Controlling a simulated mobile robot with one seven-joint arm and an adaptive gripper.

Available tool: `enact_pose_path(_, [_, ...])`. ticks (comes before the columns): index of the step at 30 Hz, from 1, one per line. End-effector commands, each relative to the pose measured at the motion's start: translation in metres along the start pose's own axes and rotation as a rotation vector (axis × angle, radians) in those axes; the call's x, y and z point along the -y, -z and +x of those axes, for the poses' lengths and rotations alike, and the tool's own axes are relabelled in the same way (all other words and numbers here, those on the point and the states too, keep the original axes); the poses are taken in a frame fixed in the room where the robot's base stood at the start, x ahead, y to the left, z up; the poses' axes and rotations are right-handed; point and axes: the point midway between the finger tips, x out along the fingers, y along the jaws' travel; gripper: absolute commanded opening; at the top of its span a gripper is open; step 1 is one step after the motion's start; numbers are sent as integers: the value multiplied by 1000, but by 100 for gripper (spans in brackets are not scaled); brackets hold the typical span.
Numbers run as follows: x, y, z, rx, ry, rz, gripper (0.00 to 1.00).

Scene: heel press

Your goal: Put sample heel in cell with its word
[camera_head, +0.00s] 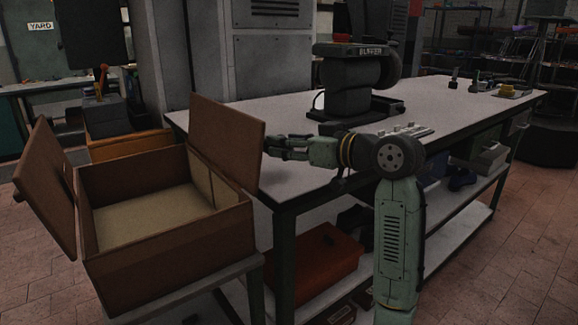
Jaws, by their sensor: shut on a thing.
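My gripper (272,147) reaches left over the table's near left end. Its fingertips meet the right edge of the raised brown right flap (228,140) of an open box (180,262), and the gripper appears shut on that flap. No other thing shows between the fingers. The box's left flap (45,185) stands open, tilted outward. Inside, a bare beige floor (150,215) shows; part of the interior is hidden by the front wall. I cannot make out a sample heel, a cell or a word on one.
A long grey-topped table (460,112) carries a dark press (350,85) and a small metal piece (408,131). Small items, including a yellow one (508,90), stand at its far end. A red case (320,265) lies on the lower shelf. The box stands on a separate stand (205,285).

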Motion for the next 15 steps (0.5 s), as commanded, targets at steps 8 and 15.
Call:
enact_pose_path(8, [0,-28,4,0,-1,2,16])
enact_pose_path(15, [0,-54,8,-1,0,1,16])
